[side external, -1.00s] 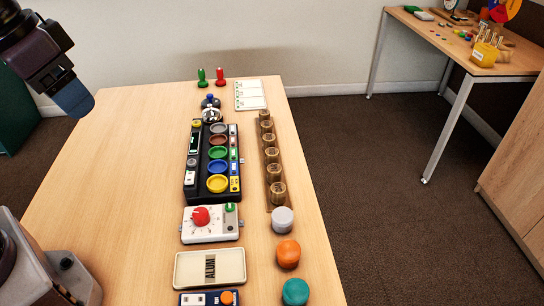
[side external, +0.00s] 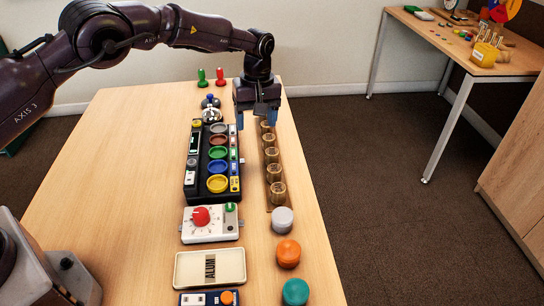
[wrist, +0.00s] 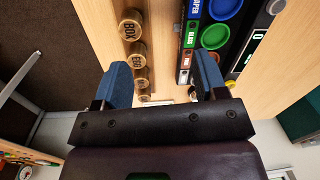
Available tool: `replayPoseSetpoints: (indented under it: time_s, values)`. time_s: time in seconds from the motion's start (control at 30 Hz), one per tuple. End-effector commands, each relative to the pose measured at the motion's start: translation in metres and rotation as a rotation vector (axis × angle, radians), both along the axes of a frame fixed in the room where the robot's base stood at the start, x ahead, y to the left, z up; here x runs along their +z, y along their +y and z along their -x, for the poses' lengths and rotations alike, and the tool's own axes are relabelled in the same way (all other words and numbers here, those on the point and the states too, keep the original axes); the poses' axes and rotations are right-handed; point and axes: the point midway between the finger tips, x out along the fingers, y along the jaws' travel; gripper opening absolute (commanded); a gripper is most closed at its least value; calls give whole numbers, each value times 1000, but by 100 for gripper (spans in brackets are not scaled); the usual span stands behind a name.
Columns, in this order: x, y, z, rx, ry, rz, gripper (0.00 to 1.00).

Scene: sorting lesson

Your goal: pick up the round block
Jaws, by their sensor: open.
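Several short round wooden blocks (side external: 271,152) stand in a row on a narrow wooden strip along the table's right side. In the wrist view the round blocks (wrist: 130,25) run down the left, with dark lettering on their tops. I cannot tell which one the task means. My gripper (side external: 257,120) is over the far end of the row, blue fingers pointing down, apart and empty. In the wrist view the gripper (wrist: 163,80) has a clear gap between its fingers. It hides the farthest block or blocks in the side view.
A black tray with coloured round dishes (side external: 217,167) lies left of the row. A white box with a red knob (side external: 201,216) is nearer. Grey (side external: 282,219), orange (side external: 288,253) and teal (side external: 295,291) round pieces stand in front of the row. A silver bell (side external: 211,114) stands behind the tray.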

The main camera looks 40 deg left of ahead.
Motion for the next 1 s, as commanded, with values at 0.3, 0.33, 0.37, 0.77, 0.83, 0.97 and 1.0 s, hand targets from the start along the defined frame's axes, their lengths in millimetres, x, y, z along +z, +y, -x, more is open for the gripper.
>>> replayPoseSetpoints:
  time_s: [0.3,0.33,0.37,0.77,0.83,0.97,1.0]
  values:
    - [14,-26,-39,461,-83,15,66]
    - [13,-26,-38,491,-74,13,66]
    - [13,-26,-37,515,-69,11,66]
    - [-43,-25,-35,571,-64,7,66]
    - [-53,-25,-35,570,-64,7,66]
    - [-64,-25,-35,570,-67,8,66]
    - [-65,-25,-35,570,-67,8,66]
